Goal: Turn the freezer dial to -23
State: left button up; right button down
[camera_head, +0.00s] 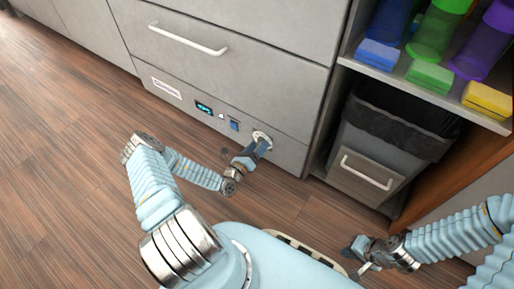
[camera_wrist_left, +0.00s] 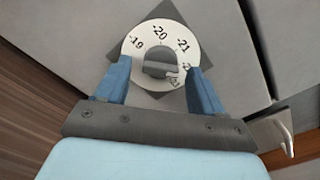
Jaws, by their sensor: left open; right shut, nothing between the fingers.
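The freezer dial (camera_head: 264,134) is at the right end of the control strip low on the grey freezer front. In the left wrist view the white dial (camera_wrist_left: 135,52) reads -19, -20 and -21, with further numbers at lower right partly hidden; -20 is at the top. Its dark grey centre knob (camera_wrist_left: 160,58) sits between my left fingers. My left gripper (camera_head: 257,145) is open at the dial, one blue finger on each side of the knob; whether they touch it I cannot tell. My right gripper (camera_head: 352,256) is shut and empty, low at right, away from the freezer.
The strip also has a small lit display (camera_head: 204,107), too small to read, and a blue switch (camera_head: 234,125). A drawer handle (camera_head: 188,40) is above. A lined bin (camera_head: 385,150) and a shelf (camera_head: 425,82) with coloured items stand right. Wooden floor lies open at left.

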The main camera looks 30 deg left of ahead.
pick_arm(q)
jog(key=c, duration=1.1)
jog(key=shift+o, duration=0.2)
jog(key=shift+r, duration=0.1)
jog(key=shift+r+m+p, duration=0.1)
jog(key=shift+m+p, duration=0.7)
jog(key=shift+p, duration=0.2)
jog(key=shift+m+p, duration=1)
jog(key=shift+m, duration=0.2)
jog(key=shift+a+f+m+p, duration=0.1)
jog(key=shift+m+p, duration=0.7)
jog(key=shift+m, duration=0.6)
jog(key=shift+a+f+m+p, duration=0.1)
jog(key=shift+m+p, duration=0.7)
jog(key=shift+m, duration=0.6)
